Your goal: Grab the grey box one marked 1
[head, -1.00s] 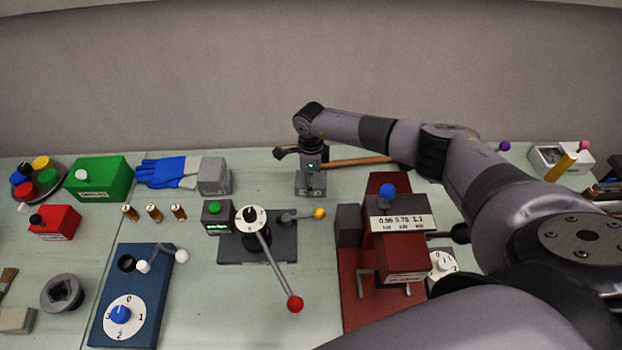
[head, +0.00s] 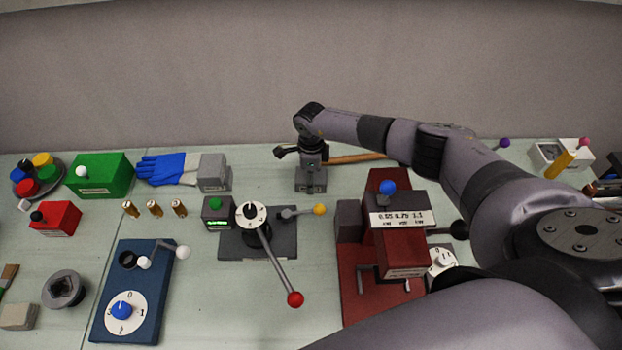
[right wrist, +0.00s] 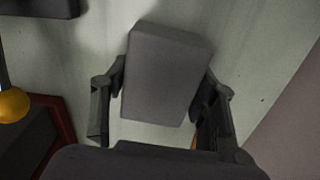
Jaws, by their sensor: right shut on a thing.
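A small grey box (head: 311,186) stands at the back middle of the table, directly under my right gripper (head: 310,170). In the right wrist view the grey box (right wrist: 165,75) sits between the two fingers of my right gripper (right wrist: 160,95), which is shut on it. The box appears to be on or very near the table. Its marking is too small to read. A second grey box (head: 214,173) stands farther left, beside blue gloves. My left gripper is not in view.
A brown wooden handle (head: 365,158) lies just right of the held box. A dark base with a red-knobbed lever (head: 270,255) and a dark red machine (head: 385,245) stand in front. Blue gloves (head: 165,169) and a green box (head: 100,176) are left.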

